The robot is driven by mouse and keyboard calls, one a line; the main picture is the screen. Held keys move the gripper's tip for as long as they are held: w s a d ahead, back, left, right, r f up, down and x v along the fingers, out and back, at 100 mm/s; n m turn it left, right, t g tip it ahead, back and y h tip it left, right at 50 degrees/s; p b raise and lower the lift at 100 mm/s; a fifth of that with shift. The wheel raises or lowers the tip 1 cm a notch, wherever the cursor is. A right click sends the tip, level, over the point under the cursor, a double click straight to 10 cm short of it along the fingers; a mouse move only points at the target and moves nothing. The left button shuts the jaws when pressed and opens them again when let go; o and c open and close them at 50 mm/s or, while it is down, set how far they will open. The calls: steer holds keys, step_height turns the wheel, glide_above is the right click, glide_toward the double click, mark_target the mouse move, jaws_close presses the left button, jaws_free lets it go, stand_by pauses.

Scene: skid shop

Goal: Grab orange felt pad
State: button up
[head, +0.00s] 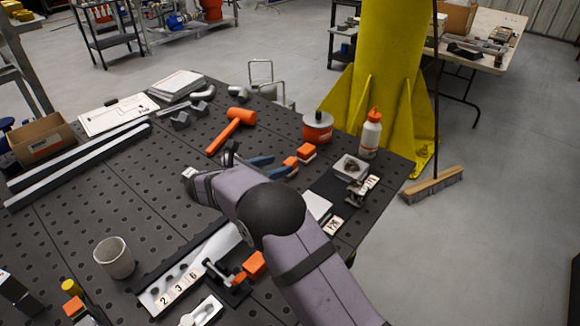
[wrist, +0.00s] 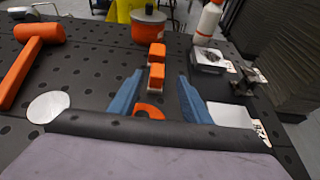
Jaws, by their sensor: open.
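My gripper (wrist: 160,76) is open, its two blue fingers spread low over the dark perforated table. Between the fingers, near the palm, lies a flat orange curved piece (wrist: 148,110), partly hidden by my gripper body; it may be the orange felt pad. Just beyond the fingertips are two small orange blocks, a nearer one (wrist: 156,74) and a farther one (wrist: 157,50); I cannot tell their material. In the head view my gripper (head: 279,164) points at these blocks (head: 306,151), and my arm hides the curved piece.
An orange mallet (head: 231,130) lies to the left. An orange pot (head: 317,127) and white bottle (head: 370,133) stand beyond the blocks. A white tray (head: 350,167) and metal fitting (head: 357,190) sit to the right. A cup (head: 115,257) stands at front left.

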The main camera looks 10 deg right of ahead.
mark_target(290, 161)
steer(key=shift+p+x, duration=1.1)
steer(key=shift+x, duration=1.6)
steer(key=shift+w+a, duration=0.1)
steer(key=shift+a, duration=0.1)
jaws_close()
